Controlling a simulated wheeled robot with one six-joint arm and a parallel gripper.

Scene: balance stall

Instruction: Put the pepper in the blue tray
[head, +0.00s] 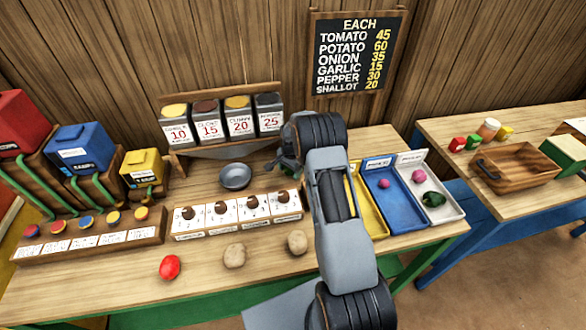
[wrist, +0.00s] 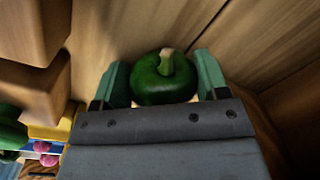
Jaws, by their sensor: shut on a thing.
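In the wrist view, a green pepper (wrist: 165,78) with a pale stem sits between the two green fingers of my gripper (wrist: 162,85), which is shut on it. In the head view, my gripper (head: 288,165) is beside the grey bowl, left of my arm; the pepper cannot be made out clearly there. The blue tray (head: 398,213) is on the right part of the table, right of my arm and apart from the gripper. A pink round thing (head: 388,177) lies in it.
A yellow tray (head: 372,218), partly behind my arm, and a white tray (head: 447,213) flank the blue one. The white tray holds a pink ball and a dark green item (head: 433,200). A grey bowl (head: 235,177) and several tins stand left of the gripper.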

